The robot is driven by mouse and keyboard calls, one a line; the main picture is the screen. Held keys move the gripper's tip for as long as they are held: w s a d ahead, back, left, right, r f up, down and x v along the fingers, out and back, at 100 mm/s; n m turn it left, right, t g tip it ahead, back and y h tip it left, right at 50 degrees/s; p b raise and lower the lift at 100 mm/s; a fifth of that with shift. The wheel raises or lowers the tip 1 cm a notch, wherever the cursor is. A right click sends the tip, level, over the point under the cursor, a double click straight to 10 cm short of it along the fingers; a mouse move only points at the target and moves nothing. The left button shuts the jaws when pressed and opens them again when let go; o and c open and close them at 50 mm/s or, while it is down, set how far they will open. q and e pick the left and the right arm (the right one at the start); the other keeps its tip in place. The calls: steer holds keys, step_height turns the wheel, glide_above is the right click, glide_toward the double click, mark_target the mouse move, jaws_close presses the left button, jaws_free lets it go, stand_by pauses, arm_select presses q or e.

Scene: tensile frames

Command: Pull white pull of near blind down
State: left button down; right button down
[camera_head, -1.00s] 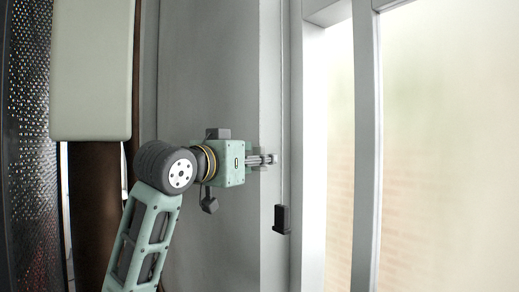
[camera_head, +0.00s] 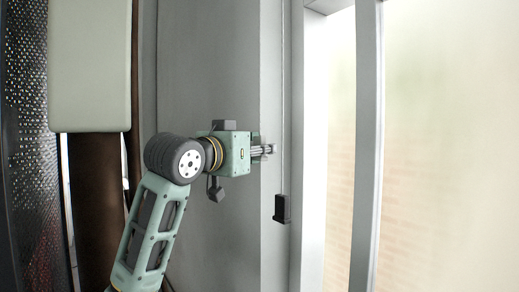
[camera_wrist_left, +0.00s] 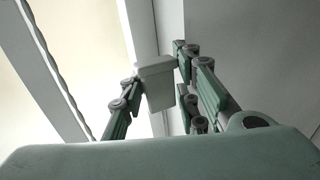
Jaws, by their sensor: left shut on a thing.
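The white pull (camera_wrist_left: 156,82) is a small pale block with a wider cap, seen in the left wrist view between the two fingers of my left gripper (camera_wrist_left: 158,92). The gripper is shut on it. In the head view my left gripper (camera_head: 271,150) reaches in from the left at the edge of the grey wall, and the white pull cannot be made out there. A dark pull (camera_head: 282,208) hangs on a thin cord, below and slightly right of the fingertips, apart from them. My right gripper is not in view.
A grey wall (camera_head: 205,70) stands behind my left arm. Bright window panes with a grey frame (camera_head: 367,150) lie to the right. A pale box-like panel (camera_head: 90,65) and a brown column (camera_head: 97,200) are at the left, beside a dark speckled surface (camera_head: 25,120).

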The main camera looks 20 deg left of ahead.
arm_select(q)
steer(key=shift+w+d, duration=0.1)
steer(key=shift+f, duration=0.1)
steer(key=shift+f+b, duration=0.3)
steer(key=shift+f, duration=0.05)
step_height(320, 180, down, 19)
steer(key=b, duration=1.2)
steer(key=c, duration=1.8)
jaws_free()
steer(key=o, duration=0.4)
steer(key=shift+s+r, duration=0.1)
steer(key=shift+s, duration=0.2)
